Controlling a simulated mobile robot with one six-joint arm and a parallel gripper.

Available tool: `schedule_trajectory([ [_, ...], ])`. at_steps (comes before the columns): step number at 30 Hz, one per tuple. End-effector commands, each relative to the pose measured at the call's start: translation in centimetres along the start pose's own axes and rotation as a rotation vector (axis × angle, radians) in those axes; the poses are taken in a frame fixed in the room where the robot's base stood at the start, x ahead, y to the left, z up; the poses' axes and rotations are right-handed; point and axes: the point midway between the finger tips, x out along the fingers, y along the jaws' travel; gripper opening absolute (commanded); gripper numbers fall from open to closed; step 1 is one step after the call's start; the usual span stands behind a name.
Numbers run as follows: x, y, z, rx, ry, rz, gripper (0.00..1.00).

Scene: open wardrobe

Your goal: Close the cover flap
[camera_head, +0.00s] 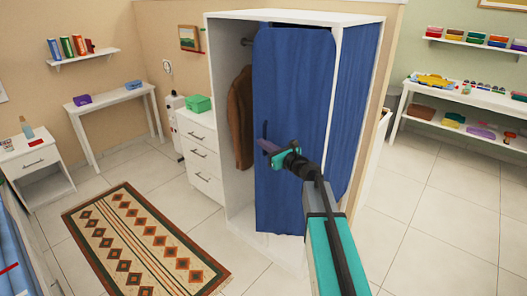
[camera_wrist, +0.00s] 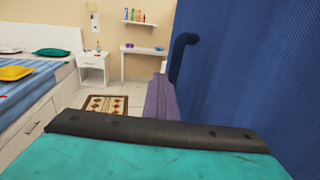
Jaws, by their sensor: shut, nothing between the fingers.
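The cover flap looks to be the tall blue door panel (camera_head: 295,85) on the front of the white wardrobe (camera_head: 222,60). It stands partly open, and the left part of the interior shows beside it. A dark handle (camera_wrist: 178,55) sits near the panel's free edge; in the head view it shows at the panel's left side. My gripper (camera_head: 266,145) is shut and empty, in front of the panel just below the handle.
A brown jacket (camera_head: 240,118) hangs inside the wardrobe. A white drawer unit (camera_head: 202,160) with a green box (camera_head: 198,104) stands to its left. A patterned rug (camera_head: 145,245) lies on the floor. Tiled floor is clear to the right.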

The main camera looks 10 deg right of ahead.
Motion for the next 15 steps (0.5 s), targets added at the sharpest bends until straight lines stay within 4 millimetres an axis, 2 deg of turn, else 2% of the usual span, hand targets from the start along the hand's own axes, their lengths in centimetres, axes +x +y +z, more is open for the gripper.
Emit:
schedule_trajectory([
  [15, 4.5, -4.1, 0.0, 0.003, -0.001, -0.241, 0.00],
])
